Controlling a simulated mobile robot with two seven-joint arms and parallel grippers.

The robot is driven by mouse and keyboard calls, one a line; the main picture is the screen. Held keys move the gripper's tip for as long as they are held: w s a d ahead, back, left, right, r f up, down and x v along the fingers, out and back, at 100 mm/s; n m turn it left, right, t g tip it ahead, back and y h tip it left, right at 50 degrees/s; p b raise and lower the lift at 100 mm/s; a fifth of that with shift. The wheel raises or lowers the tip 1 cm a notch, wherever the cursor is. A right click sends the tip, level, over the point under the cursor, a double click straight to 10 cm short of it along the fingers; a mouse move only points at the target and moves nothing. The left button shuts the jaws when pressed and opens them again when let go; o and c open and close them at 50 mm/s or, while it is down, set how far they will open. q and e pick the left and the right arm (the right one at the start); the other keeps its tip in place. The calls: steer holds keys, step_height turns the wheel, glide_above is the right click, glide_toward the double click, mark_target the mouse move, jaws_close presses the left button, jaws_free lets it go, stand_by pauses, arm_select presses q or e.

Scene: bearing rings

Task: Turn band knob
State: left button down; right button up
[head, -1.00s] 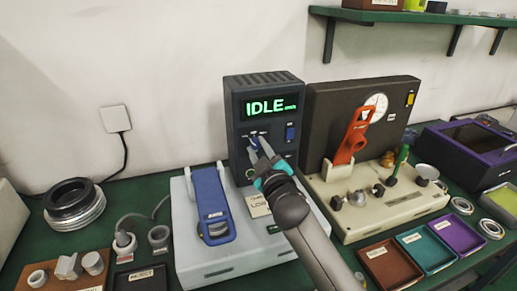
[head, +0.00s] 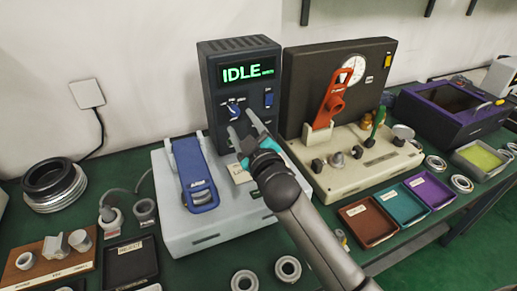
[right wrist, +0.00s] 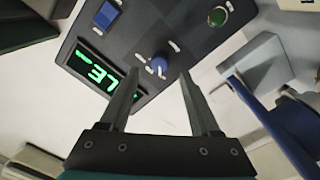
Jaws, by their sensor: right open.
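The dark instrument tower (head: 250,50) shows "IDLE" on its green display (head: 247,70). Its round blue knob with a white pointer mark (head: 234,110) sits below the display, with several small white labels around it. In the right wrist view the knob (right wrist: 158,64) lies just beyond and between the fingertips. My right gripper (head: 242,120) is open in front of the knob and slightly below it in the head view. The right wrist view shows its two fingers (right wrist: 160,73) apart, with nothing between them. Contact with the knob is not visible. My left gripper is not in view.
A blue rocker switch (head: 268,98) is right of the knob. A green button (right wrist: 217,16) shows in the right wrist view. A blue clamp lever (head: 194,172) stands on the pale base (head: 215,238). A gauge fixture with a red lever (head: 329,101) is close right.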

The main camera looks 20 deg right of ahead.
steer(key=s, duration=1.1)
steer(key=shift+f, duration=0.15)
